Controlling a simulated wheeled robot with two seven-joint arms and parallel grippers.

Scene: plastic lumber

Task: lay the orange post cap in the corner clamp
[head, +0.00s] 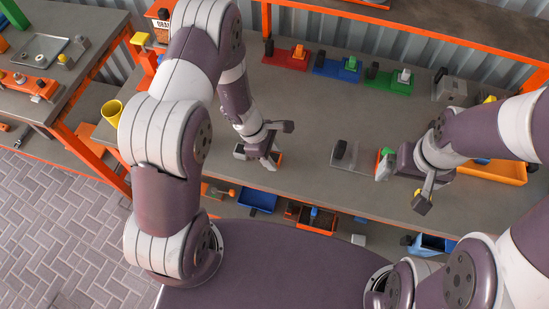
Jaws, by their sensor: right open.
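My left gripper (257,160) points down low over the middle of the grey bench. A small orange piece (279,157) shows at its right side, mostly hidden by the fingers. I cannot tell whether it is the post cap, or whether the fingers hold it. My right gripper (384,168) is open, low over the bench further right. Orange and green parts (387,153) show right beside its fingers, partly covered. A grey plate-like fixture with a dark upright (345,155) lies between the grippers. I cannot tell for sure whether it is the corner clamp.
Red (284,56), blue (327,67) and green (378,82) bases with small parts stand along the back. A grey block device (450,91) is at the back right. An orange tray (505,173) lies right, partly behind my arm. The bench centre is mostly free.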

